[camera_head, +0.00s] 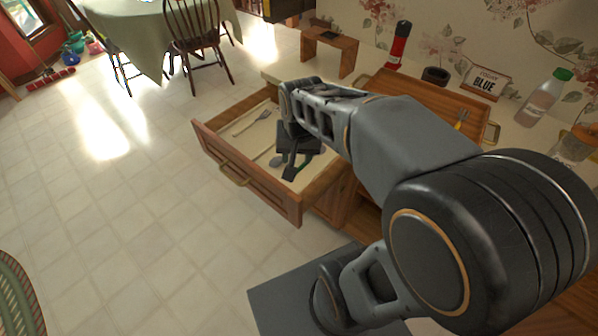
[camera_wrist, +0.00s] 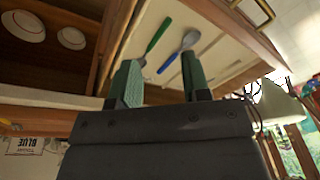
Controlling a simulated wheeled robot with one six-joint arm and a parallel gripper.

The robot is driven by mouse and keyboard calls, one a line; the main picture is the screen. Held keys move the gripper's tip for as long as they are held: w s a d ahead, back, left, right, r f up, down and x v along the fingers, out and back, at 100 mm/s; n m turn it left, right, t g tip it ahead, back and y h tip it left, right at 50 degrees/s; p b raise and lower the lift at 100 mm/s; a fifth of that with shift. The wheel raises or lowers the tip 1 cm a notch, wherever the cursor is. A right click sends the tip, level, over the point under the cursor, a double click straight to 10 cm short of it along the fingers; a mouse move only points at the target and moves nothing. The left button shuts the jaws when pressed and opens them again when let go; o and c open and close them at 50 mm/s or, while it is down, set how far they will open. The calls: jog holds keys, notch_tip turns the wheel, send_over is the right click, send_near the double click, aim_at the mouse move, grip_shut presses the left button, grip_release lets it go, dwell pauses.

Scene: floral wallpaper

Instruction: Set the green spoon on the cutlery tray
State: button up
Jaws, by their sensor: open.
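A green-handled utensil, apparently the green spoon, lies in the open drawer; its handle (camera_wrist: 158,35) shows beyond my left fingertip in the wrist view. Its lower end is partly hidden by that finger. In the head view a bit of green (camera_head: 303,167) shows beside my gripper (camera_head: 292,160). In the wrist view my gripper (camera_wrist: 161,82) is open, fingers apart, with nothing between them. A wooden tray with brass handles (camera_head: 415,93), likely the cutlery tray, lies on the counter, partly hidden by my arm. A yellow-handled utensil (camera_head: 461,119) is on it.
The drawer (camera_head: 238,168) also holds a fork (camera_head: 252,122) and a blue-handled spoon (camera_wrist: 180,48).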

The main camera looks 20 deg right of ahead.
jog(key=s+a+n+t, duration=0.1)
jog(key=s+a+n, duration=0.1)
jog(key=s+n, duration=0.2)
jog(key=shift+s+a+f+n, duration=0.2)
jog(key=shift+s+f+n, duration=0.15)
jog(key=shift+s, duration=0.6)
